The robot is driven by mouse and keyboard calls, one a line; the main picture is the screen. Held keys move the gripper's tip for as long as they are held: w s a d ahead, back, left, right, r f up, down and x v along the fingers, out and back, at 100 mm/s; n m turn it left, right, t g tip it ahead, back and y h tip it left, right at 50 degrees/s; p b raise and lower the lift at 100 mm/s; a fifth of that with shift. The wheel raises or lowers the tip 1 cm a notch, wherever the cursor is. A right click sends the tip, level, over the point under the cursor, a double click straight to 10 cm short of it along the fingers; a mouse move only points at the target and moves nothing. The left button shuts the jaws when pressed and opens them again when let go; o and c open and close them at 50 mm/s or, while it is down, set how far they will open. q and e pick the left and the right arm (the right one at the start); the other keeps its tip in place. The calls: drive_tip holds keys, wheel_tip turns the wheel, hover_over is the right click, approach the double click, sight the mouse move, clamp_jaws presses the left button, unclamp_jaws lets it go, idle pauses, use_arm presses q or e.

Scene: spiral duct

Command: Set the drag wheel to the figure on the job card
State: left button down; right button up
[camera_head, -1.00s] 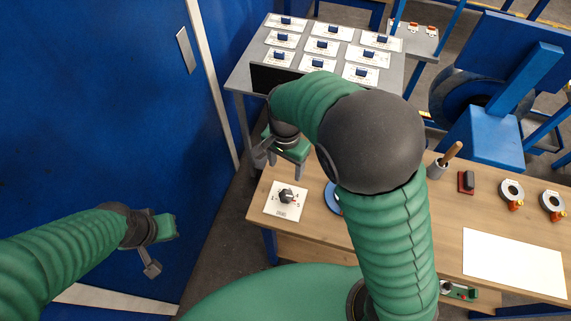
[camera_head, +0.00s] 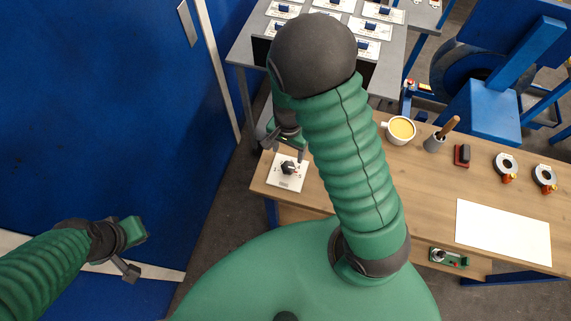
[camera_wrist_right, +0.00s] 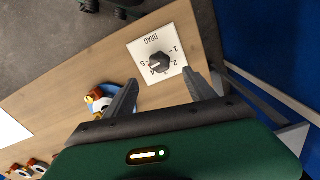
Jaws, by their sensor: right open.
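The drag wheel is a black knob (camera_head: 288,168) on a white plate (camera_head: 279,184) at the left end of the wooden bench. In the right wrist view the knob (camera_wrist_right: 159,63) sits on its plate (camera_wrist_right: 143,46), marked DRAG with figures around it; its setting is too small to read surely. My right gripper (camera_head: 284,147) is open and empty above the far side of the plate. In the wrist view its fingertips (camera_wrist_right: 160,80) are apart, just short of the knob. My left gripper (camera_head: 131,252) is off the bench near the blue wall, its jaws unclear. I cannot pick out a readable job card.
A grey table (camera_head: 240,50) with several cards stands behind.

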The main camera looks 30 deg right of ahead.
sight(288, 167)
wheel_tip(288, 167, down, 10)
drive_tip(key=shift+f, duration=0.2)
